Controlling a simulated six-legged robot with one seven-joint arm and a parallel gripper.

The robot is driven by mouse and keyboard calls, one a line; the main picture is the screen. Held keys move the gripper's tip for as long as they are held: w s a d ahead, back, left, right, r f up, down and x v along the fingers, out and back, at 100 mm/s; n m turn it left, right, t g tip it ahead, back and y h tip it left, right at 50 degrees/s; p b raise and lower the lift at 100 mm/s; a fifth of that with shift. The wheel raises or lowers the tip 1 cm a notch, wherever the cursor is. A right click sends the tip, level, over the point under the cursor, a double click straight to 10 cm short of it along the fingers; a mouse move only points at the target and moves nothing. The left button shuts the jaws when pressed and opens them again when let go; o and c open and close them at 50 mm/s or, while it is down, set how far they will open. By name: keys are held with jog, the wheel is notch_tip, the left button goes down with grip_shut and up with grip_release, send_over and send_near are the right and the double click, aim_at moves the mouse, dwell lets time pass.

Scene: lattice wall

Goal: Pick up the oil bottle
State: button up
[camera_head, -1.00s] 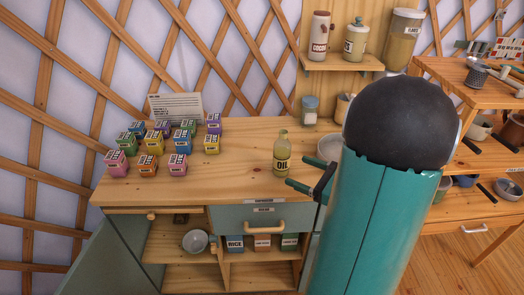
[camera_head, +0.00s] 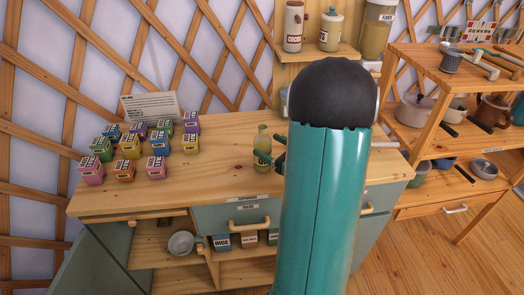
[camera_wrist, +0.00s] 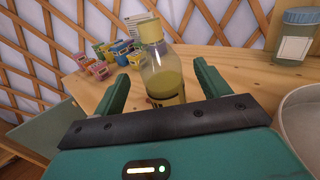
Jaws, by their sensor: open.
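The oil bottle (camera_head: 262,148) stands upright on the wooden counter, with a yellowish cap and yellow-green contents. In the wrist view the bottle (camera_wrist: 163,75) stands between the two green fingers of my gripper (camera_wrist: 160,92), with a gap showing on each side. My gripper is open. In the head view my gripper (camera_head: 279,153) is at the bottle's right side, partly hidden by my teal arm. The lower part of the bottle is hidden by the gripper body in the wrist view.
Several colourful small boxes (camera_head: 128,146) stand on the counter's left, before a white card (camera_head: 150,106). A jar (camera_wrist: 296,36) and a pale bowl (camera_wrist: 302,118) are right of the bottle in the wrist view. A shelf (camera_head: 318,52) hangs behind. The counter (camera_head: 220,160) is clear left of the bottle.

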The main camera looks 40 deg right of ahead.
aim_at(259, 139)
jog(key=w, duration=0.5)
jog(key=shift+w+a, duration=0.1)
jog(key=shift+a, duration=0.15)
jog(key=shift+r, duration=0.1)
jog(key=c, duration=1.2)
